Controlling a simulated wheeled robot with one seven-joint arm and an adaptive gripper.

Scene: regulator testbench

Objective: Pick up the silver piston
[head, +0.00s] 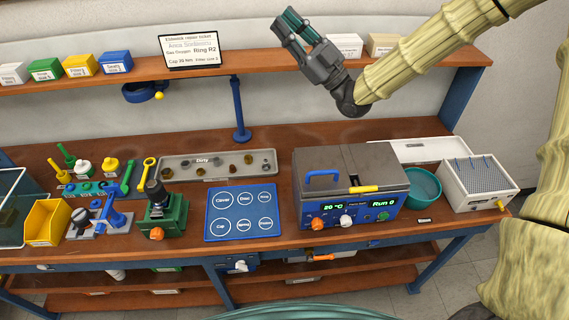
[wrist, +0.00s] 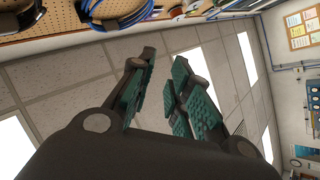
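My gripper (head: 288,20) is raised high, in front of the upper shelf and far from the bench top. Its teal-padded fingers stand apart with nothing between them. The wrist view also shows the gripper (wrist: 164,62) open and empty, facing the ceiling. I cannot pick out the silver piston for certain. Several small brass and dark or grey parts lie in the grey tray marked Dirty (head: 180,168) on the bench, too small to tell apart.
A blue mat (head: 242,226) with labelled circles is empty. Right of it stand a grey-lidded machine (head: 350,175), a teal bowl (head: 422,188) and a white box with pegs (head: 480,182). A green vice (head: 165,215) stands left. The upper shelf (head: 250,68) holds boxes and a ticket sign (head: 189,50).

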